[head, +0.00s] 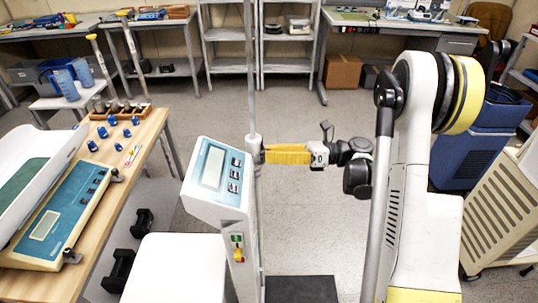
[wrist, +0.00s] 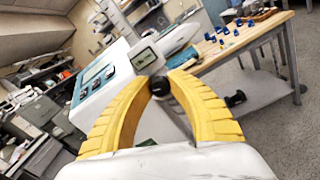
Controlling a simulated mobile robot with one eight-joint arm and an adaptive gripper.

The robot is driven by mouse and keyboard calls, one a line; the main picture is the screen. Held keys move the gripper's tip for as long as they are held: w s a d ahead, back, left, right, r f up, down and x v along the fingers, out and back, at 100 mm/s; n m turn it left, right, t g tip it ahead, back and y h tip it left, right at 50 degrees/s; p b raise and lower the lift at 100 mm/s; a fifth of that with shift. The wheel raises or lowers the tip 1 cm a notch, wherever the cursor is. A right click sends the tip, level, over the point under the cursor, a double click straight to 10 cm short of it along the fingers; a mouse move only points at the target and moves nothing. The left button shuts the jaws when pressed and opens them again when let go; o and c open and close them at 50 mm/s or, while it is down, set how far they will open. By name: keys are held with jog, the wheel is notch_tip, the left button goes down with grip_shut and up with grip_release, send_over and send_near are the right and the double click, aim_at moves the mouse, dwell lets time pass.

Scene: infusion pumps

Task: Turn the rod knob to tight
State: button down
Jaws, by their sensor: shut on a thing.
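A grey vertical rod (head: 251,75) rises from a white column beside a blue-faced display unit (head: 213,170). In the wrist view the black rod knob (wrist: 160,88) sits between the yellow fingertips of my gripper (wrist: 163,80), which are shut on it from both sides. The display unit also shows in the wrist view (wrist: 98,85), tilted. In the head view my gripper (head: 263,154) reaches in from the right, its fingers level against the column at the rod's base; the knob is hidden there. The knob's tightness cannot be told.
A wooden table (head: 150,128) with several blue weights (head: 92,146) and a baby scale (head: 62,215) stands at the left. A black mat (head: 300,289) lies at the column's foot. Shelves (head: 288,38) stand at the back. The floor behind the column is clear.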

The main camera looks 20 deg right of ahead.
jog(key=c, duration=1.2)
grip_release()
jog(key=v, duration=1.2)
jog(key=shift+r, duration=0.1)
